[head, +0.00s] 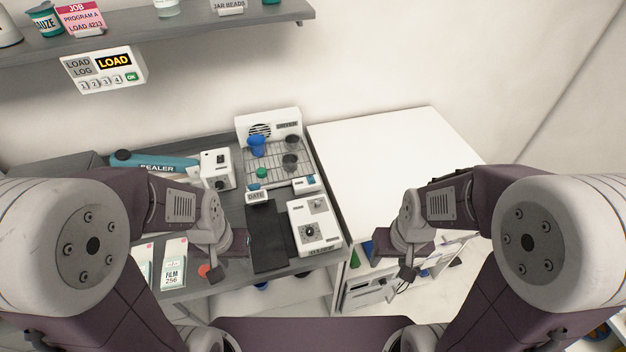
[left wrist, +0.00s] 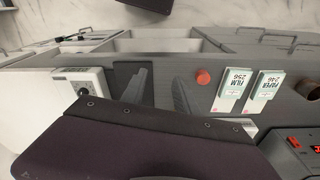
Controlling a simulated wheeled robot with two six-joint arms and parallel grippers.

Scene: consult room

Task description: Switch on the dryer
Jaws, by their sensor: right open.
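The dryer (head: 268,122) is a white unit with a round fan grille and a dark label, at the back of the grey counter in the head view. A wire rack (head: 272,174) lies in front of it, holding a blue cup (head: 257,147), dark round pieces and a green item. A small white block with a blue mark (head: 306,184) sits at the rack's front right; its setting is too small to read. My left gripper (head: 229,258) is open and empty near the counter's front, left of and nearer than the dryer. My right gripper (head: 388,262) is open and empty, right of the counter.
A white device with a dial (head: 315,222) and a black pad (head: 268,238) stand between my arms. A sealer (head: 155,163), a white box (head: 216,168) and film boxes (head: 173,262) are left. A shelf (head: 200,22) overhangs the back. The white top (head: 390,160) at right is clear.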

